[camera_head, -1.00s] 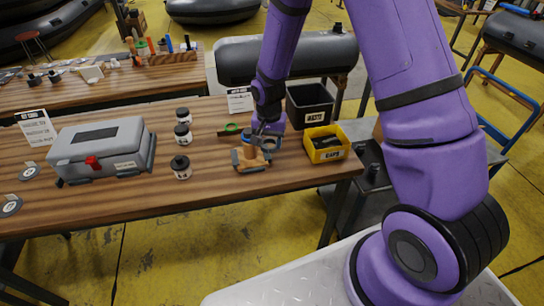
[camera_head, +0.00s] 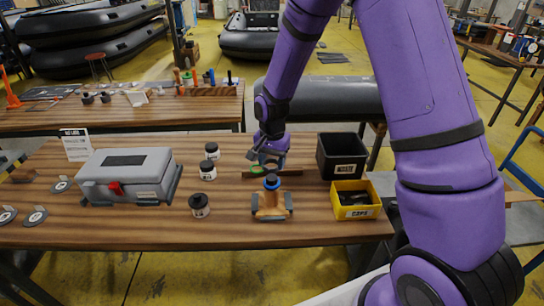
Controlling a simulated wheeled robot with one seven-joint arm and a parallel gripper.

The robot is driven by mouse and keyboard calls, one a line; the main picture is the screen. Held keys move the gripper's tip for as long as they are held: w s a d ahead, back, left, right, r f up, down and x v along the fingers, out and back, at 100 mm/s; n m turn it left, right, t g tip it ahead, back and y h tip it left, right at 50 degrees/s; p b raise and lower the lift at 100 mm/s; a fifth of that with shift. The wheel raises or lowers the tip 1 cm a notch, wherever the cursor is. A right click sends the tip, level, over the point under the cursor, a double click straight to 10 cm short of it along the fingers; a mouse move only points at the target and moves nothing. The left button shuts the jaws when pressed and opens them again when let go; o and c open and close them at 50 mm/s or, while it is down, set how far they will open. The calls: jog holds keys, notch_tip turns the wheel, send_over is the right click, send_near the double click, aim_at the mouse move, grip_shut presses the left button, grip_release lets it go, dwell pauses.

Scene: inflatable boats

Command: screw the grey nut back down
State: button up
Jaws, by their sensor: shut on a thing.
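A tan wooden stand (camera_head: 271,205) with grey side clamps is on the near part of the workbench. A blue ring (camera_head: 272,182) with a dark top sits on its upright post. My gripper (camera_head: 267,159) is beyond the stand, near the back edge of the bench, shut on a small grey piece (camera_head: 277,160) that looks like the grey nut. The fingers and arm hide part of it. The piece is apart from the post.
A green ring (camera_head: 257,170) lies by a dark strip (camera_head: 288,173) behind the stand. A black bin (camera_head: 342,157) and yellow caps bin (camera_head: 356,211) stand right.

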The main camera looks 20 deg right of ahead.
aim_at(273, 177)
jog(key=shift+f, duration=1.75)
jog(key=shift+f, duration=0.9)
dwell(2.4)
jog(key=m, duration=0.5)
jog(key=shift+s+d+m, duration=0.1)
jog(key=shift+s+m, duration=0.05)
jog(key=shift+m, duration=0.15)
jog(key=m, duration=0.5)
jog(key=shift+s+m, duration=0.1)
jog(key=shift+m, duration=0.3)
